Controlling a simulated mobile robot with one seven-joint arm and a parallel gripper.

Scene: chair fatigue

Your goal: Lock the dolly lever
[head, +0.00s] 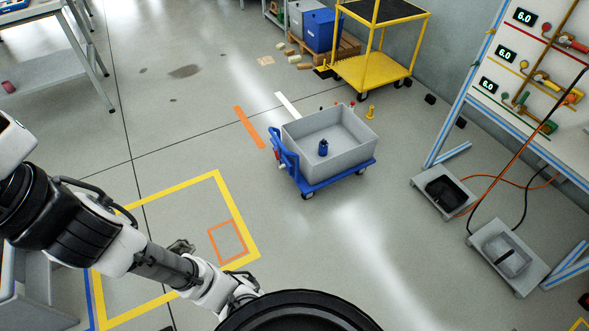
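The dolly (339,182) is a low blue wheeled platform right of the picture's middle, with a blue upright handle (285,155) at its left end. It bears an open grey bin (352,160) with a small dark blue object (323,148) inside. Small pale and red parts show by the handle, but I cannot tell which is the lever or how it is set. My gripper (243,293) is at the bottom, left of and well apart from the dolly. Its fingers are too small and partly hidden to read.
Yellow tape (238,217) marks a floor square around a smaller orange one. A yellow cart (372,75) stands behind the dolly, near a yellow bollard-like piece (371,112). Two grey pedal boxes (505,262) and a gauge panel stand right. Floor between my gripper and the dolly is clear.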

